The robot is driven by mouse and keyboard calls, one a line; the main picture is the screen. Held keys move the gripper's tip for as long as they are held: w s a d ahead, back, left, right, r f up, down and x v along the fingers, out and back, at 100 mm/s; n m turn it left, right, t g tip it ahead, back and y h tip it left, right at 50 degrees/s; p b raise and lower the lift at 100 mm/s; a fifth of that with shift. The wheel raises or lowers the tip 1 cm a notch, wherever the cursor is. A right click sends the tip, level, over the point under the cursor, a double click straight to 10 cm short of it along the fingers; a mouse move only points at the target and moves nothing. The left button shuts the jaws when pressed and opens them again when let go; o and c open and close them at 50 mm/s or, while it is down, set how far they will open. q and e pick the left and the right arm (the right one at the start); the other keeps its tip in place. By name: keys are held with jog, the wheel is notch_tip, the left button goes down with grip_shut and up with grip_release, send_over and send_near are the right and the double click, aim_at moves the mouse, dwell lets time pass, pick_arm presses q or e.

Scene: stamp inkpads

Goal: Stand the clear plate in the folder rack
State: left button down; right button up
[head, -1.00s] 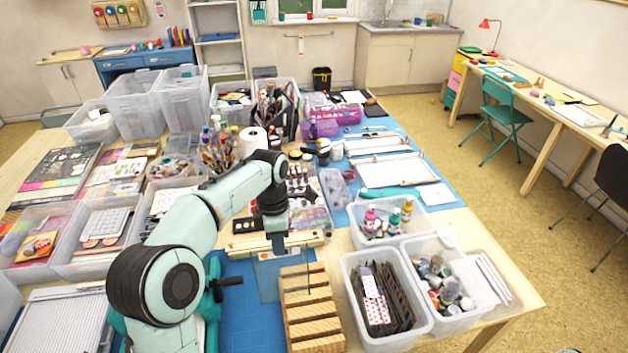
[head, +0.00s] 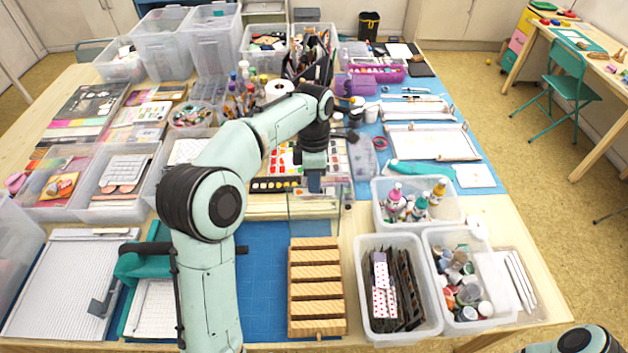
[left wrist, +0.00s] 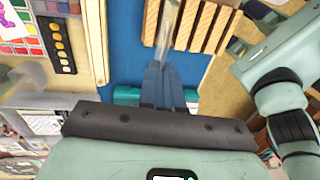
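The folder rack (head: 316,290) is a wooden block with several slats and slots, lying near the table's front edge; part of it shows in the left wrist view (left wrist: 195,24). My left gripper (head: 314,184) is shut on the clear plate (head: 300,207), which is see-through and faint in the head view, above and beyond the rack's far end. In the left wrist view the plate (left wrist: 166,28) is nearly edge-on, reaching out from the fingertips (left wrist: 162,68) beside the slats. Whether it touches the rack cannot be told. My right gripper is out of view.
A clear bin (head: 368,328) of dark folders stands right of the rack, with a bin of jars (head: 434,305) beyond. A paint set (head: 285,158) lies behind the plate. The blue mat (head: 268,262) is bare left of the rack. A paper trimmer (head: 65,285) lies far left.

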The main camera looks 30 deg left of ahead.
aim_at(314, 197)
pick_arm(q)
jog(key=shift+f, duration=0.5)
jog(key=f, duration=0.1)
jog(key=f+b, duration=0.1)
jog(key=f, duration=0.1)
jog(key=shift+s+d+f+b, duration=0.1)
jog(key=shift+s+d+b, duration=0.05)
jog(key=shift+s+b, duration=0.2)
jog(key=shift+s+d+f+b, duration=0.1)
jog(key=shift+f+b, duration=0.45)
jog(key=shift+f, duration=0.95)
jog(key=shift+s+d+f+b, duration=0.1)
jog(key=shift+f+b, duration=0.45)
jog(key=shift+f, duration=0.9)
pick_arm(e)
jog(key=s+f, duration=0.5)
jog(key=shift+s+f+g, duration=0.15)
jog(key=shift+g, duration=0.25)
pick_arm(q)
jog(key=c, duration=1.2)
grip_release()
jog(key=shift+c, duration=0.2)
jog(key=shift+r, duration=0.15)
